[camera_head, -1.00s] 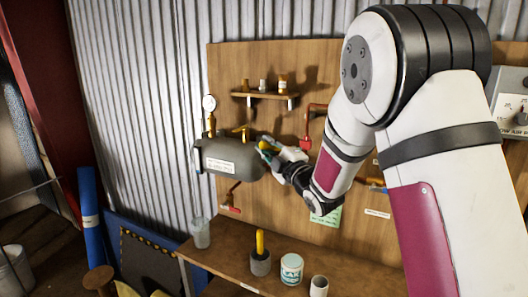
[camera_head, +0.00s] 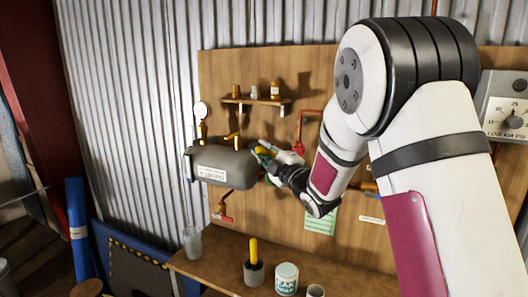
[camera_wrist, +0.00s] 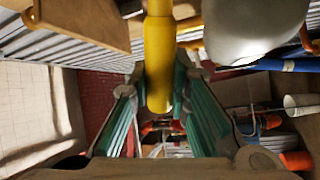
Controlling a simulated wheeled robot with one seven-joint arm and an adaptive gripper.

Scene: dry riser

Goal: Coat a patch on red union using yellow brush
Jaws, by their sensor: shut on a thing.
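My gripper (camera_head: 267,155) is shut on a yellow handle, the yellow brush (camera_wrist: 158,65), which shows upright between the teal finger pads in the wrist view. The brush's bristles cannot be made out. In the head view my gripper is at the right end of the grey tank, in front of the wooden board. A red fitting, apparently the red union (camera_head: 298,149), sits on the red pipe just right of and behind my gripper. My wrist partly hides that area, and I cannot tell whether brush and union touch.
The grey tank (camera_head: 222,168) is close left of my gripper. A small shelf (camera_head: 255,102) with bottles is above. On the bench below stand a clear cup (camera_head: 192,243), a dark holder (camera_head: 253,273) with another yellow handle, and a white leak tub (camera_head: 287,278).

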